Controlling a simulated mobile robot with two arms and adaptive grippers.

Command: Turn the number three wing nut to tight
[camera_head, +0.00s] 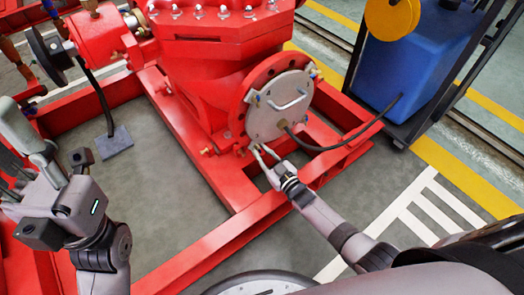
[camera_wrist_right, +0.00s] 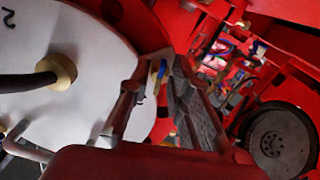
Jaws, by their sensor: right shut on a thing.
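The round grey cover plate (camera_head: 270,118) sits on a red flange, with a handle and a hose on its face. My right gripper (camera_head: 259,151) reaches the plate's lower edge with its fingers closed on a small wing nut there. The fingers mostly hide this nut in the head view. In the right wrist view a small part with blue and yellow colour (camera_wrist_right: 160,70) shows between the fingers (camera_wrist_right: 155,105). Other wing nuts (camera_head: 311,68) sit around the rim. A digit resembling 2 shows on the plate; I cannot read a 3. My left gripper (camera_head: 55,160) is at the left, away from the plate.
The red pump body (camera_head: 210,60) and red base frame (camera_head: 200,160) surround the plate. A black hose (camera_head: 345,145) runs from the plate to a blue tank (camera_head: 410,65) at the right. Grey floor lies open inside the frame.

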